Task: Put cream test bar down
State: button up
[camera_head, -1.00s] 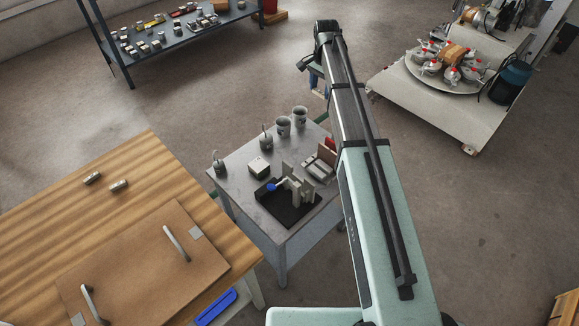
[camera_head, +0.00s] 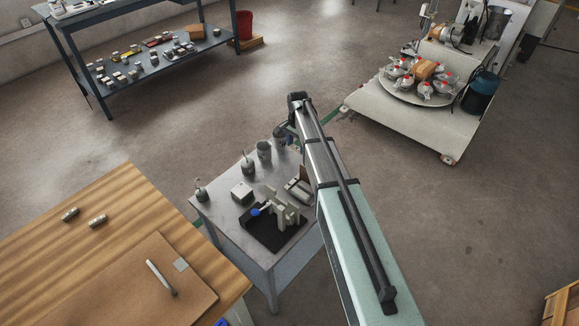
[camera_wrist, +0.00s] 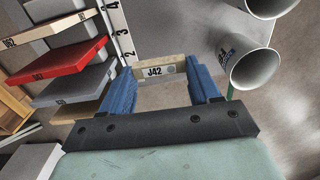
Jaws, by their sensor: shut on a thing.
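The cream test bar (camera_wrist: 152,70), marked J42, is held between the blue fingers of my gripper (camera_wrist: 163,80) in the wrist view. The gripper is shut on the bar's two ends. In the head view my gripper is at the far end of the arm, over the back of the small grey table (camera_head: 228,222), and the bar cannot be made out there. A rack with a numbered white strip (camera_wrist: 118,28) stands left of the bar in the wrist view. It holds a cream tile (camera_wrist: 50,28), a red tile (camera_wrist: 68,72) and grey pieces.
A grey cup (camera_wrist: 250,62) is close to the right finger; another cup (camera_wrist: 268,5) is beyond it. The small table also carries a white block (camera_head: 242,193) and a black tray (camera_head: 262,236) with a blue-knobbed fixture. A wooden bench (camera_head: 125,210) stands at left.

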aim_at(296, 163)
jog(key=shift+f, duration=3.8)
jog(key=o, duration=1)
jog(key=shift+f, duration=0.1)
notch_tip(296, 163, up, 12)
jog(key=shift+r, duration=0.15)
